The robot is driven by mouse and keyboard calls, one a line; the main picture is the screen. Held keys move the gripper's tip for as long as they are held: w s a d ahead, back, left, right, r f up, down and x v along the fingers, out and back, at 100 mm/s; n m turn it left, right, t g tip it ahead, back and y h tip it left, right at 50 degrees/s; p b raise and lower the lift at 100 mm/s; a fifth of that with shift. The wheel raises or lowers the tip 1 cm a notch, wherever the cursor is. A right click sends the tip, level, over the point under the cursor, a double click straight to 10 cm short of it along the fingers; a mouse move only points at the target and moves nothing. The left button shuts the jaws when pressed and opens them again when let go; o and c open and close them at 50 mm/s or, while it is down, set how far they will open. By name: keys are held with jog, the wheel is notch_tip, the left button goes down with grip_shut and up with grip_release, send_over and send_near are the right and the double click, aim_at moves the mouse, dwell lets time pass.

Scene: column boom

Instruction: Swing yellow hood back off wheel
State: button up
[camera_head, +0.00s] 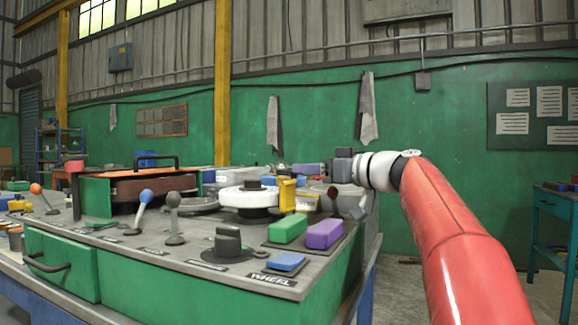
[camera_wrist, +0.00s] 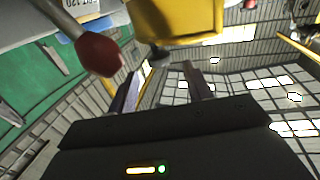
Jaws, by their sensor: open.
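The yellow hood (camera_head: 287,195) stands upright at the right edge of the white wheel (camera_head: 245,200), which has a black hub, on the green-sided console. I cannot tell how much of the wheel the hood covers. In the wrist view, the yellow hood (camera_wrist: 178,18) fills the top middle, just beyond my fingers. My gripper (camera_head: 342,166) is to the right of the hood and a little above it. In the wrist view, the two fingers of my gripper (camera_wrist: 166,82) are apart with nothing between them. A gap to the hood seems to remain, but its size is unclear.
A dark red-knobbed lever (camera_head: 333,195) stands beside the hood, below my gripper; its knob (camera_wrist: 99,53) is close by in the wrist view. Green (camera_head: 288,229) and purple (camera_head: 325,233) blocks lie in front. A black knob (camera_head: 228,243) and grey-balled lever (camera_head: 174,205) stand left.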

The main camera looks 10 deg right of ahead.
jog(key=p+x, duration=0.1)
jog(key=x, duration=0.4)
jog(key=shift+a, duration=0.1)
grip_shut()
jog(key=shift+w, duration=0.1)
